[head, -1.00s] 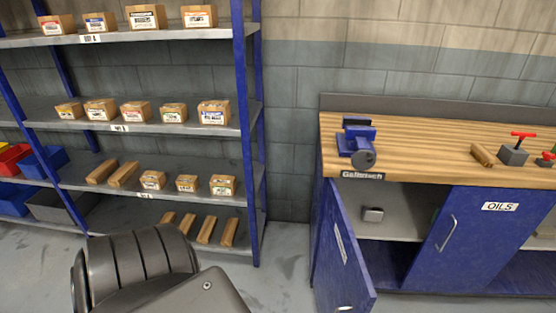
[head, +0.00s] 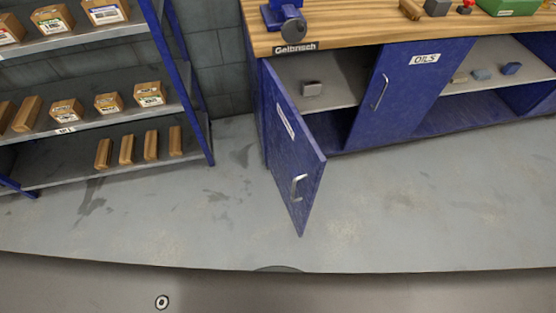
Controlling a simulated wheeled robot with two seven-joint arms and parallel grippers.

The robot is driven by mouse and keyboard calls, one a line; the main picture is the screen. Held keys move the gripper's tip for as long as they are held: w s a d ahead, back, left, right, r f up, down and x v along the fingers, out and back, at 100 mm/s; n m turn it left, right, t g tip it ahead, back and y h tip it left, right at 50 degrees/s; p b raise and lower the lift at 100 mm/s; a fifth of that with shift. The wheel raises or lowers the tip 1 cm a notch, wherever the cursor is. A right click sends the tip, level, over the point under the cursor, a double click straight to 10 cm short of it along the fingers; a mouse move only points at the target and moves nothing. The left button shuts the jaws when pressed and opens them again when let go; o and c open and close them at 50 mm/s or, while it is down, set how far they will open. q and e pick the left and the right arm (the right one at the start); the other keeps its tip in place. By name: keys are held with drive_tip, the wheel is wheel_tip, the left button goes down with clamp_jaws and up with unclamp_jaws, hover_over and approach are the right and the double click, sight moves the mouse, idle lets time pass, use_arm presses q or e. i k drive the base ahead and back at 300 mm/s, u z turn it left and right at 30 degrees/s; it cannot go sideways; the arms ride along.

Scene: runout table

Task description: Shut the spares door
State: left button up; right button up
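A blue cabinet door (head: 292,150) under the workbench stands open, hinged at the left and swung out into the room. It has a white label seen at too steep an angle to read and a metal handle (head: 298,186) low on its face. Behind it the compartment is open, with a small grey object (head: 312,89) on its shelf (head: 335,78). To the right is a blue door (head: 408,85) marked OILS with its own handle. Neither of my grippers is in view.
A wooden bench top (head: 360,25) carries a blue vise (head: 285,16). A blue-framed shelf rack (head: 180,80) with boxes stands left. The grey floor (head: 400,210) in front of the open door is clear. A wide grey surface crosses the bottom edge.

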sight(297, 163)
drive_tip(key=i, duration=0.4)
drive_tip(key=z, duration=0.8)
